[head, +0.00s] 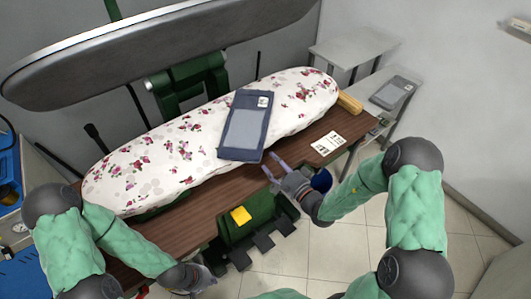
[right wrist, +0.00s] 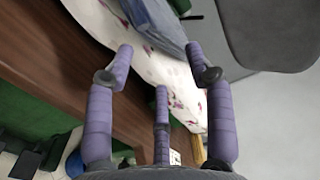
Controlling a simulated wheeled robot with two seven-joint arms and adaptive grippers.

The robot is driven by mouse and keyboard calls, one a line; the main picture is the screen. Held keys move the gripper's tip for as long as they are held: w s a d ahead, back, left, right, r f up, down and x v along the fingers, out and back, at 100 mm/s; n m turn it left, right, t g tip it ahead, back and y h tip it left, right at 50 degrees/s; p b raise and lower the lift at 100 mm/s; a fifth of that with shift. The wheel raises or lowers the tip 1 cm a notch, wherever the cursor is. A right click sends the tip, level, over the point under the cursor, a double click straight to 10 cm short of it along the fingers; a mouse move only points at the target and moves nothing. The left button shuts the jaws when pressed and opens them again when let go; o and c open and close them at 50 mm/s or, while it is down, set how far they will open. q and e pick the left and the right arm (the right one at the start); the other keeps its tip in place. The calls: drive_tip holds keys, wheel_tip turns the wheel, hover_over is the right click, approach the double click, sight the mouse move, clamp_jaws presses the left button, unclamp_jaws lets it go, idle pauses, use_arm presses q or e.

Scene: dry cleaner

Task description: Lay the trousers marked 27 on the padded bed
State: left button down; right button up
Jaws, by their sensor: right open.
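A folded pair of dark blue-grey trousers (head: 240,132) with a white tag (head: 262,101) lies across the flowered padded bed (head: 185,147). The tag's number is too small to read. The trousers' near end reaches the bed's front edge. My right gripper (head: 274,170) is open and empty, just in front of that end and apart from it. In the right wrist view its fingers (right wrist: 166,75) are spread, with the trousers (right wrist: 158,25) and bed (right wrist: 120,50) beyond. A grey folded garment (head: 393,92) lies on the side shelf. My left gripper (head: 197,279) is low at the front; its fingers are unclear.
The raised grey press head (head: 150,45) hangs behind and above the bed.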

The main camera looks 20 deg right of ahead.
drive_tip(key=s+a+f+n+g+y, duration=0.3)
drive_tip(key=s+a+f+g, duration=0.3)
drive_tip(key=s+a+g, duration=0.3)
drive_tip(key=s+a+f+n+g+y, duration=0.3)
drive_tip(key=s+a+f+g, duration=0.35)
drive_tip(key=s, duration=0.45)
drive_tip(key=s+d+f+n+g+h, duration=0.35)
drive_tip(key=s+f+g+h, duration=0.2)
drive_tip(key=s+f, duration=0.35)
drive_tip(key=w+d+f+n+t+h, duration=0.2)
drive_tip(key=w+f+t+h, duration=0.1)
drive_tip(key=w+f, duration=0.1)
drive_tip(key=shift+w+f+t, duration=0.25)
drive_tip(key=shift+w+t, duration=0.05)
drive_tip(key=shift+w, duration=0.2)
drive_tip(key=shift+w+a, duration=0.15)
drive_tip(key=shift+w, duration=0.15)
drive_tip(key=shift+c, duration=1.1)
drive_tip(key=shift+w+a+t, duration=0.1)
drive_tip(key=shift+w+t, duration=0.05)
drive_tip(key=shift+t, duration=0.15)
clamp_jaws()
